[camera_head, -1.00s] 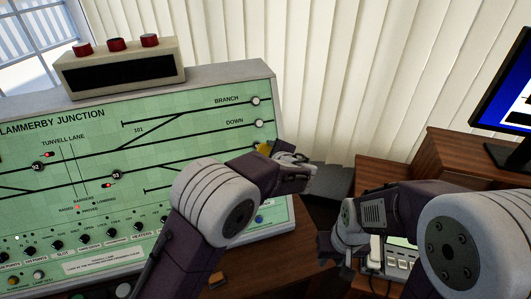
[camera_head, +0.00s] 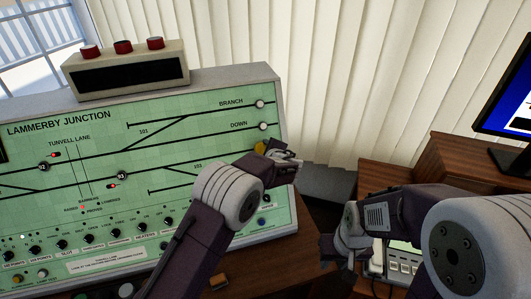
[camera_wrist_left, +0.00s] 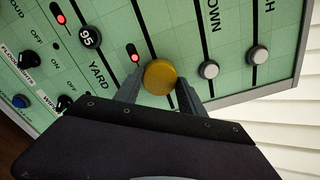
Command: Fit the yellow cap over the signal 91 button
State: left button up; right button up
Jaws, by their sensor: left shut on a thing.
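My left gripper (camera_head: 268,149) is shut on the yellow cap (camera_wrist_left: 160,77) in front of the panel's right part. In the head view the cap (camera_head: 260,147) shows just below the DOWN line's end button. In the wrist view it sits between the fingertips, right of a red light, near the YARD line. It covers the panel behind it, and I cannot tell if it touches. I cannot make out a button marked 91. My right gripper (camera_head: 343,248) is low at right, near a grey device; its jaws are unclear.
The green panel (camera_head: 80,145) carries round white buttons at the BRANCH (camera_head: 260,104) and DOWN (camera_head: 263,126) line ends, with several knobs along its bottom. A wooden desk and monitor (camera_head: 507,95) are at right.

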pick_arm(q)
jog(key=shift+w+f, duration=0.1)
jog(key=shift+b, duration=0.3)
dwell(0.5)
jog(key=o, duration=1.9)
jog(key=shift+c, duration=0.2)
jog(key=shift+b+v, duration=0.45)
jog(key=shift+v, duration=0.95)
jog(key=v, duration=0.5)
